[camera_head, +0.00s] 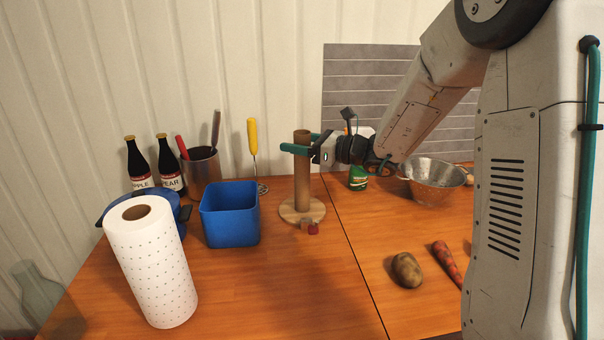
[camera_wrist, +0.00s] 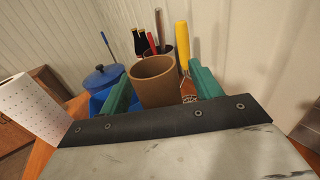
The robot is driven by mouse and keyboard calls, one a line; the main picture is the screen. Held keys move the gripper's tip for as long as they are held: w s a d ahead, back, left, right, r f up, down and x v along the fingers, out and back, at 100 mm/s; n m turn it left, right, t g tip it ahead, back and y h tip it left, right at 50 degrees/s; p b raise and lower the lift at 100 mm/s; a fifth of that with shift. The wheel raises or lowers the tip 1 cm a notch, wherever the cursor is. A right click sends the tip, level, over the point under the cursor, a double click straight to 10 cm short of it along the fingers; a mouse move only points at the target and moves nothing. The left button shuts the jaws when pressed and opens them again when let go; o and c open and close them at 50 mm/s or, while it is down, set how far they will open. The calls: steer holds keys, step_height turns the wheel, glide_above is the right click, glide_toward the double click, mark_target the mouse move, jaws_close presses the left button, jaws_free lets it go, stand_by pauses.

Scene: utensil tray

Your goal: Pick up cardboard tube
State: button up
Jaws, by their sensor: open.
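The brown cardboard tube (camera_head: 302,180) stands upright on a round wooden base (camera_head: 290,212) near the middle of the table in the head view. My gripper (camera_head: 300,143) is at the tube's upper part, its green fingers open on either side of it. In the wrist view the tube (camera_wrist: 155,82) shows its open top between the two green fingers of my gripper (camera_wrist: 158,88). A gap shows on the right side of the tube; whether the left finger touches it I cannot tell. The tube's lower part is hidden in the wrist view.
A blue square container (camera_head: 230,228) and a paper towel roll (camera_head: 150,262) stand to the left. A yellow-handled utensil (camera_head: 252,137) stands behind. A small red object (camera_head: 313,229) lies by the base. A potato (camera_head: 406,270), carrot (camera_head: 446,261) and metal colander (camera_head: 436,182) are on the right.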

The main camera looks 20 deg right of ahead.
steer(key=shift+a, duration=0.1)
steer(key=c, duration=1.3)
steer(key=shift+o, duration=0.2)
steer(key=shift+r, duration=0.1)
